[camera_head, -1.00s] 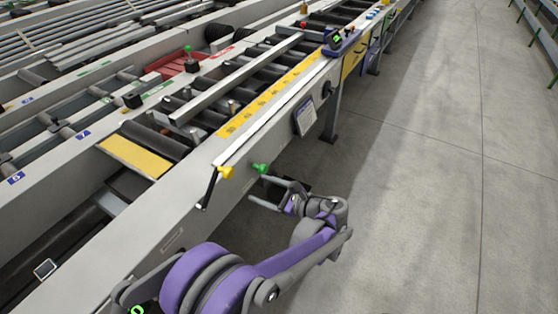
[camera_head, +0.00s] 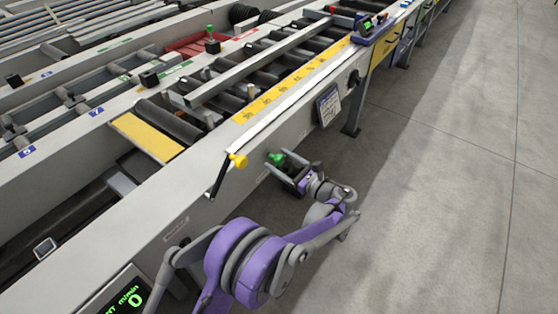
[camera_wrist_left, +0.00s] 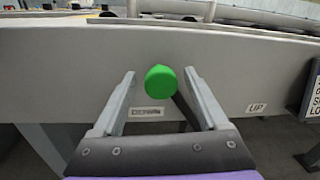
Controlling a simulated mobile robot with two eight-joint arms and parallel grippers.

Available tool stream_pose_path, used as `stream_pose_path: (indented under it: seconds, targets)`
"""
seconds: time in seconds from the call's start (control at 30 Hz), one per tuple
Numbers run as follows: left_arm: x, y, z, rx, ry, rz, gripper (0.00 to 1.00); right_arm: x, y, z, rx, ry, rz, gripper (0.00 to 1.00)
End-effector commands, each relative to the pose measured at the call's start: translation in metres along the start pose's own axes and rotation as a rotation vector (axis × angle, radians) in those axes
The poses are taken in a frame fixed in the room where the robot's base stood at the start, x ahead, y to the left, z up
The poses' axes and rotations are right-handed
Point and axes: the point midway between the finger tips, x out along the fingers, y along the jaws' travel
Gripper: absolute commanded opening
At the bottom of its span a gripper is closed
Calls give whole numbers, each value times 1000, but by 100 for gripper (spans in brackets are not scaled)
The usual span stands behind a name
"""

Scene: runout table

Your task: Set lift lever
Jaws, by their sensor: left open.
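The lift lever has a green knob (camera_head: 277,158) on the side face of the runout table, and the knob also shows in the left wrist view (camera_wrist_left: 161,79). A dark shaft shows below and right of it there. A label that seems to read DOWN (camera_wrist_left: 146,112) lies left of the shaft, and an UP label (camera_wrist_left: 257,107) lies to the right. My left gripper (camera_head: 284,170) is open, with one finger on each side of the knob in the wrist picture. I cannot tell whether either finger touches it. My right gripper is not in view.
A yellow-knobbed lever (camera_head: 238,161) stands left of the green knob on the same table side. A sign plate (camera_head: 328,106) hangs farther along, near a table leg (camera_head: 353,117). A lit display (camera_head: 128,299) is at bottom left. The floor at right is clear.

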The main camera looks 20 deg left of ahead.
Motion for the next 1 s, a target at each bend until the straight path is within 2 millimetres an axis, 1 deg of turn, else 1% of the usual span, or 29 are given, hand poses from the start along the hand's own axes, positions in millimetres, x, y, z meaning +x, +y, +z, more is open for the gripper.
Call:
stream_pose_path:
  seconds: [0.1,0.37,0.4,0.47,0.6,0.77,0.8,1.0]
  targets:
    - [7,0,0,0,0,1,76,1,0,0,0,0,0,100]
    - [8,0,0,-1,0,0,76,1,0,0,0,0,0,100]
    - [8,0,0,-1,0,0,73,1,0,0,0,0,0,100]
    - [8,0,0,-1,0,0,62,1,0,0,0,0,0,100]
    - [8,0,0,-1,0,0,37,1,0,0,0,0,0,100]
    - [8,0,0,-1,0,0,8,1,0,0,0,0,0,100]
    - [8,0,0,-1,0,0,1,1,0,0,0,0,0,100]
    - [8,0,0,0,0,0,0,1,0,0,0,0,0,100]
